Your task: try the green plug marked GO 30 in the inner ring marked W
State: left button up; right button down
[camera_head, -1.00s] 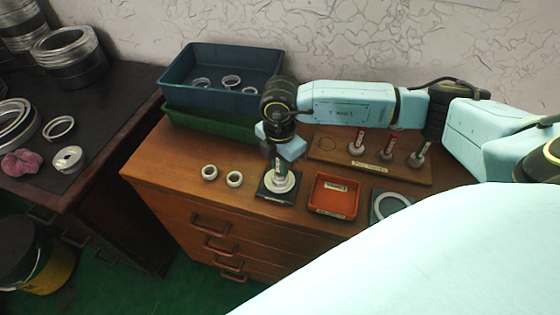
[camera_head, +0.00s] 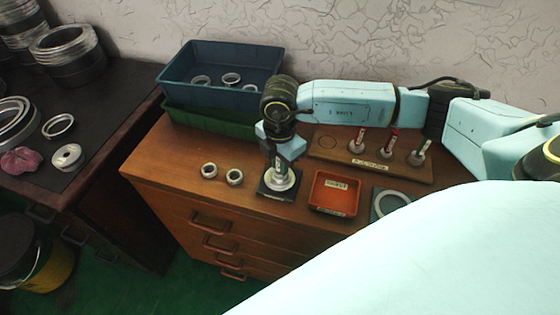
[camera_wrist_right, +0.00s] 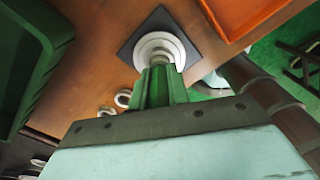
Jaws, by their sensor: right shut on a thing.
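My right gripper (camera_head: 281,158) points down over a dark square pad (camera_head: 263,192) on the wooden cabinet. It is shut on the green plug (camera_wrist_right: 160,88), mostly hidden between the fingers. A pale ring (camera_head: 288,185) lies on the pad, directly under the gripper; it also shows in the right wrist view (camera_wrist_right: 174,44). The plug's lower end is at the middle of the ring, but I cannot tell how deep it sits. No marking on plug or ring is readable. My left gripper is not in view.
Two small rings (camera_head: 209,170) lie left of the pad. An orange tray (camera_head: 333,208) and another ring on a pad (camera_head: 380,208) are to the right. A wooden rack (camera_head: 340,157) behind holds several plugs. A blue bin (camera_head: 222,99) with rings stands back left.

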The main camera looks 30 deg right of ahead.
jog(key=shift+r+p, duration=2.65)
jog(key=shift+r, duration=0.55)
